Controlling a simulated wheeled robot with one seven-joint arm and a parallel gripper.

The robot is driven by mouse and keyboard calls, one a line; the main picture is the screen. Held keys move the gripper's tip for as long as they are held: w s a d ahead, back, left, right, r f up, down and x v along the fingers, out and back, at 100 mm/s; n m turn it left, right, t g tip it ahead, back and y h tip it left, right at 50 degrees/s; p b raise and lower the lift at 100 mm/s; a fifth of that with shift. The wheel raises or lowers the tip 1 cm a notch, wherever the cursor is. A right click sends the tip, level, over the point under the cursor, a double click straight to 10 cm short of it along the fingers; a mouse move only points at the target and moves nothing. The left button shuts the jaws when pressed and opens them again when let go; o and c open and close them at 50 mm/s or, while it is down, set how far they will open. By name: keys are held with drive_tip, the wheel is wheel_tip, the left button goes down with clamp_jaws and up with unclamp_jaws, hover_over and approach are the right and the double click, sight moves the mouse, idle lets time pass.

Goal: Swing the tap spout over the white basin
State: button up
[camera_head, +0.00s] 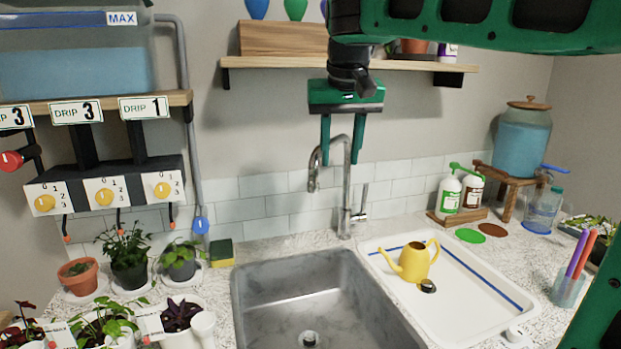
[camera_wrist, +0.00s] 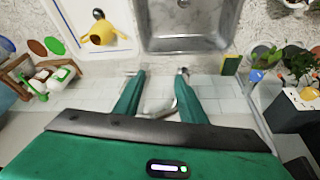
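The silver tap (camera_head: 347,190) stands behind the sinks. Its arched spout (camera_head: 313,176) hangs toward the steel sink at left, and its lever (camera_head: 362,197) is on the right of its post. The white basin (camera_head: 460,318) is sunk in the counter at right and also shows in the wrist view (camera_wrist: 66,24). My gripper (camera_head: 342,160) is open, fingers pointing down at the top of the spout's arch. In the wrist view the curved spout (camera_wrist: 165,109) shows between the two spread fingers (camera_wrist: 158,80); I cannot tell whether they touch it.
A yellow watering can (camera_head: 412,261) stands in the white basin. The steel sink (camera_head: 285,285) is empty. A sponge (camera_head: 221,252) and potted plants (camera_head: 127,258) are at left. Bottles (camera_head: 449,194) stand at right. A wooden shelf (camera_head: 290,63) is on the wall behind my gripper.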

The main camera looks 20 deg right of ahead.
sight(314, 166)
drive_tip(key=w+a+r, duration=0.2)
drive_tip(key=a+r, duration=0.1)
drive_tip(key=a, duration=0.1)
drive_tip(key=x, duration=1)
drive_tip(key=shift+w+a+f, duration=0.25)
drive_tip(key=shift+a+f, duration=0.05)
drive_tip(key=shift+f, duration=0.05)
clamp_jaws()
